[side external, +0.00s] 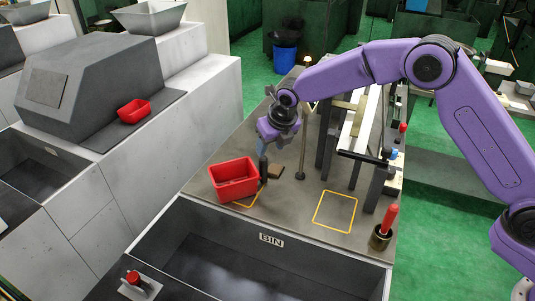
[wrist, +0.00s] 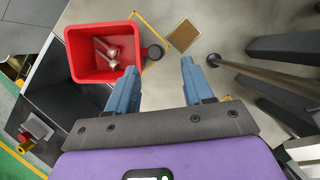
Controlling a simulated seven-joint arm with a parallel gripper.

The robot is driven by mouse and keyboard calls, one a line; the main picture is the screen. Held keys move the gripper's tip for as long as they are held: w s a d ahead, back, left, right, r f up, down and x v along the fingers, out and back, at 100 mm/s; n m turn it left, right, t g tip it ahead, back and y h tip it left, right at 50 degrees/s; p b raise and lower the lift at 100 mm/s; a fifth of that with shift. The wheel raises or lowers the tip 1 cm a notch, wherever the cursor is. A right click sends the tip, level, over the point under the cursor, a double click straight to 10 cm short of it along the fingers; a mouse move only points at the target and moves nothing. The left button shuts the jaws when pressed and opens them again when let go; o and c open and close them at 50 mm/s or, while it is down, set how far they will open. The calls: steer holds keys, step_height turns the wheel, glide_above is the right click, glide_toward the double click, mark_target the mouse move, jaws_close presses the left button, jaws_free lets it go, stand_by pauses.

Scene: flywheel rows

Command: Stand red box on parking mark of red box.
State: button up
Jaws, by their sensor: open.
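The red box (side external: 233,180) is an open-topped bin on the grey worktop. It covers much of one yellow outline (side external: 248,203). In the wrist view the red box (wrist: 73,62) holds a few shiny metal parts, and the yellow outline (wrist: 158,29) shows along its right side. A dark upright handle (side external: 264,169) with a round black top (wrist: 156,52) stands at the box's right side. My gripper (wrist: 159,67) is open and empty, its blue fingers above and apart on either side of this handle. A second yellow outline (side external: 335,211) to the right is empty; no label shows whose mark each is.
A brown square block (side external: 276,171) lies behind the handle. A thin post (side external: 302,150) and dark uprights stand to the right. A red-handled tool in a cup (side external: 383,232) is at front right. A sunken bin (side external: 250,265) lies in front. Another red tray (side external: 134,111) sits on the left machine.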

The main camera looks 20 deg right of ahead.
steer(key=shift+v, duration=2.1)
steer(key=shift+s, duration=0.1)
steer(key=s+d+r+m+g, duration=0.1)
steer(key=s+d+m, duration=0.6)
steer(key=s, duration=0.7)
steer(key=s+d+r+m+g, duration=0.2)
steer(key=s+d+m, duration=0.6)
steer(key=s, duration=0.6)
steer(key=s+d+r+m+g, duration=0.1)
steer(key=s+d+m, duration=0.6)
steer(key=s+m, duration=0.3)
steer(key=s, duration=0.4)
steer(key=shift+s+d+r, duration=0.15)
steer(key=shift+s+d, duration=0.1)
steer(key=shift+s, duration=0.15)
